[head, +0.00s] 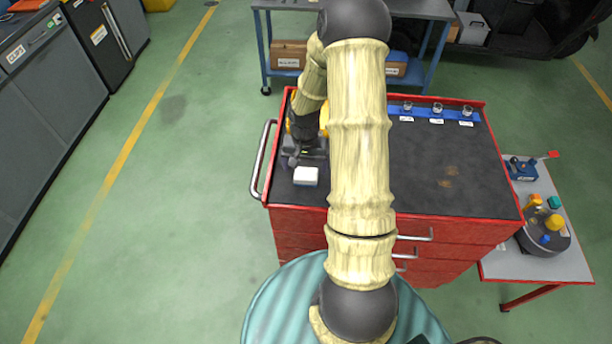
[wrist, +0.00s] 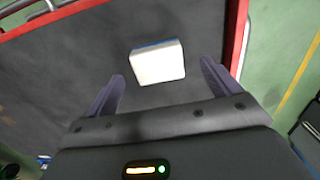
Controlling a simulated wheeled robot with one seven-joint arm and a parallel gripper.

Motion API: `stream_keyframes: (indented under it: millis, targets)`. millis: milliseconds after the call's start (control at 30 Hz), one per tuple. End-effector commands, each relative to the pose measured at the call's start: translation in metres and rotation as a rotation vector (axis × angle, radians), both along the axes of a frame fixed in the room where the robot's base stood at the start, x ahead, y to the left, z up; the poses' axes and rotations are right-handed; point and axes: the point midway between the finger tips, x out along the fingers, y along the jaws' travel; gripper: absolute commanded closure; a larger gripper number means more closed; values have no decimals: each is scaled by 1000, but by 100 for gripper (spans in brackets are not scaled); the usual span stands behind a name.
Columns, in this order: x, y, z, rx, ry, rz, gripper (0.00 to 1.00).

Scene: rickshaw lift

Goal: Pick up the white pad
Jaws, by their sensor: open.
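The white pad (head: 306,176) is a small white block lying on the dark top of the red tool cart (head: 420,215), near its front left corner. In the wrist view the pad (wrist: 158,63) lies ahead of the fingertips and between their lines, with a thin blue edge on its far side. My gripper (wrist: 160,84) is open and empty, its two dark fingers apart and not touching the pad. In the head view my gripper (head: 300,158) is just behind the pad, partly hidden by my arm.
A blue strip (head: 437,115) with small glass cups and labels lies along the cart's back right. A metal handle (head: 262,160) and raised red rim edge the cart's left side. A grey side table (head: 550,262) with several items stands at right. The cart top's right half is mostly clear.

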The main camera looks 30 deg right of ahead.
Motion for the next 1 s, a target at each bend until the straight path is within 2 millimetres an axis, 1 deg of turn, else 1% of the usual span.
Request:
stream_keyframes:
  millis: [300,400,933,967,1000]
  targets:
    - [-1,-4,-36,1,3,0,11]
    - [0,-4,-43,1,0,1,11]
    - [0,-4,-44,1,-1,0,11]
    - [0,-4,-44,1,-1,0,13]
    - [0,-4,-44,1,-1,0,21]
